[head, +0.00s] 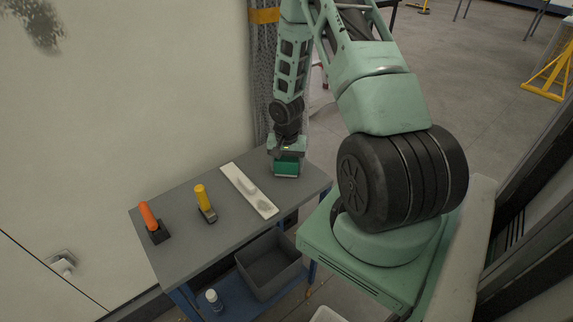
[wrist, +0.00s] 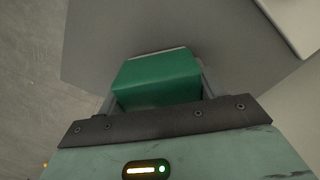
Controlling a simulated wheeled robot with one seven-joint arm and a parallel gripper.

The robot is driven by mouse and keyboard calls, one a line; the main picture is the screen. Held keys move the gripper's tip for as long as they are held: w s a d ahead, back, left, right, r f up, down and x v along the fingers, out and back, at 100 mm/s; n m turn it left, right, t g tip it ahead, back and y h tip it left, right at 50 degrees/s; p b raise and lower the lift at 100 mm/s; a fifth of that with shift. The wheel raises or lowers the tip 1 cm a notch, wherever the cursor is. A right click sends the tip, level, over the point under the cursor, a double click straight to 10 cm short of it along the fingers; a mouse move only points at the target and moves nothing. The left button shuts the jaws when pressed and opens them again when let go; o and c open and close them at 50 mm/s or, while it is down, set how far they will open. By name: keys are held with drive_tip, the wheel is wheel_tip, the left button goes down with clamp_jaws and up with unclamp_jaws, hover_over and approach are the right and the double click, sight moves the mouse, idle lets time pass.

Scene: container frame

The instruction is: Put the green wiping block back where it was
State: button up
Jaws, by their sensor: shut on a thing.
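The green wiping block (head: 286,169) is between the fingers of my gripper (head: 285,158) at the right end of the grey table top (head: 225,240). The wrist view shows the green block (wrist: 158,78) held close in front of the gripper (wrist: 158,95), with the table below it. My gripper is shut on the block. The block's underside is hidden, so I cannot tell whether it touches the table.
A white board (head: 243,183) with a grey patch lies left of the block. A grey bin (head: 270,262) and a white bottle (head: 213,299) are on the lower shelf. Bare table lies between the tools.

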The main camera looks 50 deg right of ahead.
drive_tip(key=shift+f, duration=0.2)
drive_tip(key=o, duration=1)
drive_tip(key=shift+o, duration=0.2)
